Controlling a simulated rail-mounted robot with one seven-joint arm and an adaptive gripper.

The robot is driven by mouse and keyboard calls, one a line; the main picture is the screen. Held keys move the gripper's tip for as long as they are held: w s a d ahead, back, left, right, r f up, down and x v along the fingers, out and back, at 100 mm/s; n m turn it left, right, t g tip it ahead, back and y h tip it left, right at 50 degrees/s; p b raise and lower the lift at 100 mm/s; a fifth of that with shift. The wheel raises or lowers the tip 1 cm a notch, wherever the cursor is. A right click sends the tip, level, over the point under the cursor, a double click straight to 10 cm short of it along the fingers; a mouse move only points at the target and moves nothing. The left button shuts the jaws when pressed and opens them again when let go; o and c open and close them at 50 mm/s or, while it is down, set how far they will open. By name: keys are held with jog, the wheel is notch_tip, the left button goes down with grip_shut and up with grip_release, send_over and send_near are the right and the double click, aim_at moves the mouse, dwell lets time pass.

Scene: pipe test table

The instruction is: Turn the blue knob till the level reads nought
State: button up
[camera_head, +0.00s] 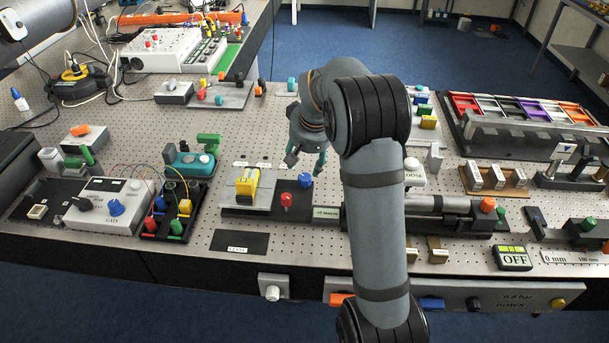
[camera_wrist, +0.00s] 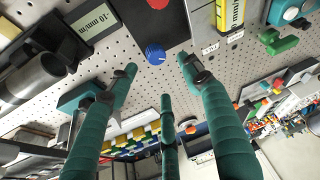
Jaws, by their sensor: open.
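The blue knob (camera_head: 304,180) stands on a dark base on the perforated table; it also shows in the wrist view (camera_wrist: 155,54). A red knob (camera_head: 287,199) sits beside it. A yellow level (camera_head: 246,186) lies on a grey plate to the left. A small display (camera_head: 326,212) is in front of the blue knob; in the wrist view (camera_wrist: 88,35) it is upside down and seems to read -10 mm/m. My gripper (camera_head: 306,161) is open and empty above and behind the blue knob. In the wrist view its green fingers (camera_wrist: 157,78) are spread, with the knob beyond their tips.
A grey cylinder assembly (camera_head: 440,207) with an orange knob lies to the right. A box with its own blue knob (camera_head: 116,208) and a tray of coloured parts (camera_head: 170,222) stand at the left. A dark labelled plate (camera_head: 239,242) lies near the front edge.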

aim_at(304, 176)
jog(key=x, duration=0.3)
jog(key=p+x, duration=0.1)
jog(key=x, duration=0.2)
jog(key=p+x, duration=0.1)
jog(key=x, duration=0.3)
jog(key=shift+d, duration=0.3)
jog(key=shift+c, duration=1.3)
jog(key=shift+r, duration=0.15)
jog(key=c, duration=0.7)
jog(key=shift+c, duration=0.6)
jog(key=shift+w+n+b, duration=0.15)
jog(key=shift+n+b, duration=0.15)
jog(key=shift+b, duration=0.4)
jog(key=shift+r, duration=0.15)
jog(key=o, duration=0.8)
jog(key=shift+a, duration=0.1)
jog(key=shift+c, duration=0.2)
jog(key=o, duration=0.3)
